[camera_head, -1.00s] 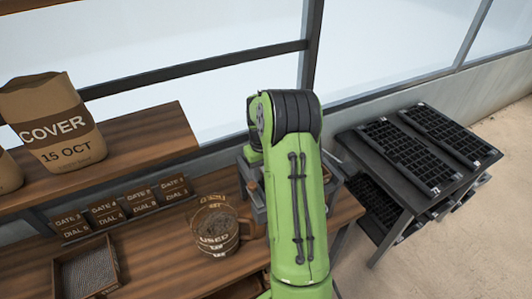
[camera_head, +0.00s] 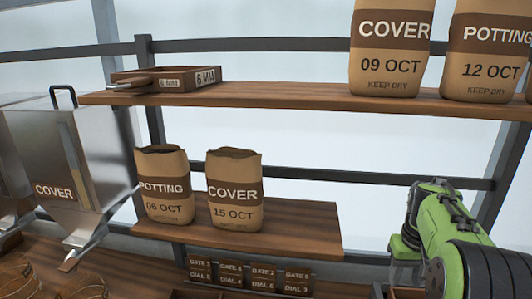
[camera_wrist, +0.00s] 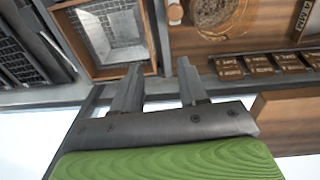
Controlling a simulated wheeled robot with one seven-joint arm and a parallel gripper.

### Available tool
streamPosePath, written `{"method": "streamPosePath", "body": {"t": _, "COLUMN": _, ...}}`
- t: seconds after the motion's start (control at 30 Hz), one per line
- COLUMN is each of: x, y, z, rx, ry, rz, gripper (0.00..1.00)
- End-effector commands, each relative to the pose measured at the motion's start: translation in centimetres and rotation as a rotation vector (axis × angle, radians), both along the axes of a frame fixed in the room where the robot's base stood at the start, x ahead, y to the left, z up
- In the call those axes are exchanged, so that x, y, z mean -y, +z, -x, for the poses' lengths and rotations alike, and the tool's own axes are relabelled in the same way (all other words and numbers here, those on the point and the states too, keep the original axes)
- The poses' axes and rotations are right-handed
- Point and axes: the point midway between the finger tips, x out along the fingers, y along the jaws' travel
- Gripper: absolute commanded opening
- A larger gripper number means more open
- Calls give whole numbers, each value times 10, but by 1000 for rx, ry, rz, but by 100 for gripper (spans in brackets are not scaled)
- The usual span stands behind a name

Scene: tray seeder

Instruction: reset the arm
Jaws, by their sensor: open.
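My gripper (camera_wrist: 158,85) shows in the wrist view with its two dark fingers apart and nothing between them. Below the fingers in that picture are its dark palm and my green wrist. In the head view my green arm (camera_head: 450,235) stands at the lower right, bent, beside the lower shelf. My gripper is hidden or out of frame there.
Wrist view: a wood-framed metal box (camera_wrist: 150,45), a round bin (camera_wrist: 215,12), small gate-and-dial blocks (camera_wrist: 260,65) and black trays (camera_wrist: 25,45). Head view: a lower shelf (camera_head: 300,228) with two bags, an upper shelf (camera_head: 290,97) and a metal COVER hopper (camera_head: 70,150).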

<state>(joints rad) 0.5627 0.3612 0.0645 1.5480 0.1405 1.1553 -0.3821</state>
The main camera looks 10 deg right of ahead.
Motion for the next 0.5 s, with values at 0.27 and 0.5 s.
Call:
{"method": "streamPosePath", "body": {"t": 0.27, "x": -150, "y": 49, "z": 90, "rx": 231, "ry": 154, "rz": 68, "gripper": 43}}
{"method": "streamPosePath", "body": {"t": 0.5, "x": -212, "y": 21, "z": 176, "rx": 405, "ry": 245, "rz": 19, "gripper": 43}}
